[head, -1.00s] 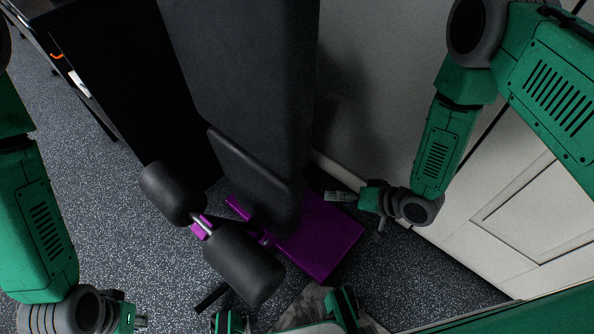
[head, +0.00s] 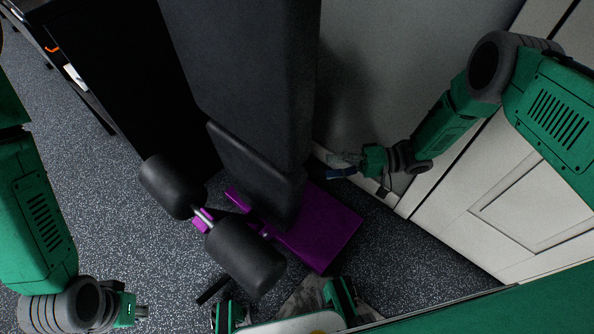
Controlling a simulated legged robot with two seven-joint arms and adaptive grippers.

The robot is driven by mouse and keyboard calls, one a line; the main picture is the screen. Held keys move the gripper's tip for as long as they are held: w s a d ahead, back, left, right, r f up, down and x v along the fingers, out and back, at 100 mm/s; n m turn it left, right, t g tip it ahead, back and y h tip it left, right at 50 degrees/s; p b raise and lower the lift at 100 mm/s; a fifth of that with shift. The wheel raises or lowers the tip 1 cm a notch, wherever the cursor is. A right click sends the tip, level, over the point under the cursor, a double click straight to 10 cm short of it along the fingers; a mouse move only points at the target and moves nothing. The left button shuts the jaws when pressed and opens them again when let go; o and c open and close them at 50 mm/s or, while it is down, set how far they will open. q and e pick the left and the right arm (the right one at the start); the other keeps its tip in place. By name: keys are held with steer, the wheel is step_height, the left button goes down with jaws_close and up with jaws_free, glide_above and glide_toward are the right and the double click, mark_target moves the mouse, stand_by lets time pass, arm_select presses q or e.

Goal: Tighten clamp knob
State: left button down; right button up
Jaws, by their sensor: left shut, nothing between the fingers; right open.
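A gym bench with a black padded back (head: 245,80), a black seat pad (head: 255,180) and two black foam rollers (head: 243,258) stands on a purple base (head: 315,230). I cannot make out a clamp knob; it may be hidden behind the pads. My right gripper (head: 340,166) is open, to the right of the seat pad and above the base's far right side, near the wall. My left gripper (head: 143,312) is shut and empty at the lower left, over bare floor, apart from the bench.
A white panelled door or cabinet (head: 520,200) and a pale wall (head: 400,70) close off the right side. A dark upright thing (head: 120,80) stands behind the bench at left. The speckled floor (head: 70,180) at left is clear.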

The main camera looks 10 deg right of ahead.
steer(key=w+a+b, duration=0.1)
steer(key=a, duration=0.8)
steer(key=shift+f+b, duration=0.35)
steer(key=shift+f, duration=0.1)
steer(key=shift+w, duration=0.1)
steer(key=c, duration=1.2)
